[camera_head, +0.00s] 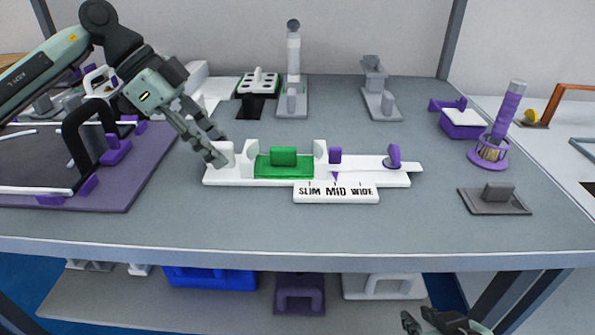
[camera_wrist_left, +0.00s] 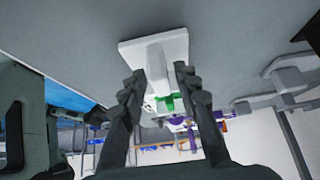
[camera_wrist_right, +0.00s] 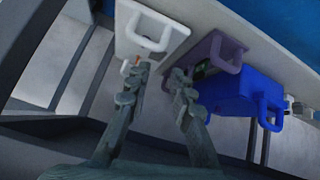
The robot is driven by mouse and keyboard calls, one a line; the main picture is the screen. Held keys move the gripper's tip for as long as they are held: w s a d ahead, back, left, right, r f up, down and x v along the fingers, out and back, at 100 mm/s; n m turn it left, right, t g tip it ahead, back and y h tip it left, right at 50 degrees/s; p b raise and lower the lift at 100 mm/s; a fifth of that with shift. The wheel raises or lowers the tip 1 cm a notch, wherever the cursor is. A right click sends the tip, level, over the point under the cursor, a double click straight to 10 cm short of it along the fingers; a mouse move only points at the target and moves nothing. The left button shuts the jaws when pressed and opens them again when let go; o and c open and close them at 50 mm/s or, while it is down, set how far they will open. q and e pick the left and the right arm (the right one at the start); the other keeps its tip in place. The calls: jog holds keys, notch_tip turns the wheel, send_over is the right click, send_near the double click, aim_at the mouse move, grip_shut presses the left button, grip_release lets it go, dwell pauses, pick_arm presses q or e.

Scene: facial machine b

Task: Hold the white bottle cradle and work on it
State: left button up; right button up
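The white bottle cradle (camera_head: 390,179) lies on the table's middle, with a green block (camera_head: 284,160) between white uprights and purple parts (camera_head: 394,156) on its right half. A white label plate (camera_head: 336,193) reading SLIM MID WIDE is at its front. My left gripper (camera_head: 219,160) is at the cradle's left end, by its white post. In the left wrist view the open fingers (camera_wrist_left: 158,82) stand either side of this white post (camera_wrist_left: 157,62), with small gaps seen; contact cannot be told. My right gripper (camera_wrist_right: 156,82) is open and empty, low in front of the table.
A dark purple mat with a frame (camera_head: 150,165) lies left. A purple-handled post (camera_head: 507,115) and a grey block plate (camera_head: 496,198) stand right; grey stands (camera_head: 293,85) are behind. The table is clear before the cradle.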

pick_arm(q)
jog(key=shift+d+f+b, duration=0.3)
jog(key=shift+f+b, duration=0.05)
jog(key=shift+f, duration=0.05)
pick_arm(e)
jog(key=shift+w+a+r+t+y, duration=0.6)
jog(key=shift+w+a+r+t, duration=0.5)
jog(key=shift+w+a+r, duration=0.35)
jog(key=shift+s+a+f, duration=0.1)
jog(key=shift+s, duration=0.05)
pick_arm(q)
grip_shut()
